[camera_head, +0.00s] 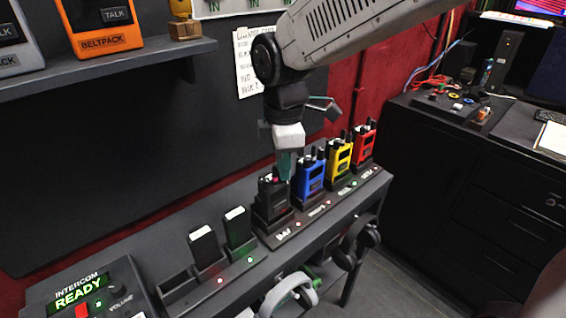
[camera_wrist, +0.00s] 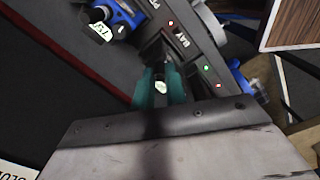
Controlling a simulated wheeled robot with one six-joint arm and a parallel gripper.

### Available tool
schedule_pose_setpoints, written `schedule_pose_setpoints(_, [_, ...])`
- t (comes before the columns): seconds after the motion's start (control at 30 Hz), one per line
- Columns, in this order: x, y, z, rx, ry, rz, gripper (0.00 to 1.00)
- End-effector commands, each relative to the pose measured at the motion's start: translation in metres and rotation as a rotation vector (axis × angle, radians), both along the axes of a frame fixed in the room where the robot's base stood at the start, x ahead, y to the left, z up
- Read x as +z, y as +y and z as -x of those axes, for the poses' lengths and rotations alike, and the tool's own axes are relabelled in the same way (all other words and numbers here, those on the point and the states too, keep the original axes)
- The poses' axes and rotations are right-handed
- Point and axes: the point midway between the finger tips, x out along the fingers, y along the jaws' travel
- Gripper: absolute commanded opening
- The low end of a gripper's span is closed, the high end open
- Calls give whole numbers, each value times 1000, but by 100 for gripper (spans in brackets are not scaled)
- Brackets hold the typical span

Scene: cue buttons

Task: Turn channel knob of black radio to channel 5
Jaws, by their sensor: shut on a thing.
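The black radio (camera_head: 271,199) stands upright in the nearest slot of the charger rack, left of the blue radio. My gripper (camera_head: 284,168) comes down from above onto the radio's top. In the wrist view my gripper's teal fingers (camera_wrist: 161,87) are closed around the channel knob (camera_wrist: 159,88), whose pale top shows between them. The number on the knob is too small to read. The fingers and the wrist hide most of the radio's top and the rest of it in the wrist view.
A blue radio (camera_head: 311,175), a yellow radio (camera_head: 339,159) and a red radio (camera_head: 364,143) stand in a row to the right. Two dark battery packs stand in a charger (camera_head: 178,289) at left. A shelf (camera_head: 120,66) hangs above left.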

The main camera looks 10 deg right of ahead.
Motion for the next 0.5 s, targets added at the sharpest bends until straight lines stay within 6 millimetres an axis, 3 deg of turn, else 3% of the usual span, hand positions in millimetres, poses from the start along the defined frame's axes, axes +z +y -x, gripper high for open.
schedule_pose_setpoints(0.37, [0,0,0,-2,0,0,0])
schedule_pose_setpoints(0.4, [0,0,0,-2,0,0,24])
schedule_pose_setpoints(0.43, [0,0,0,-2,0,0,33])
schedule_pose_setpoints(0.5, [0,0,0,-2,0,0,36])
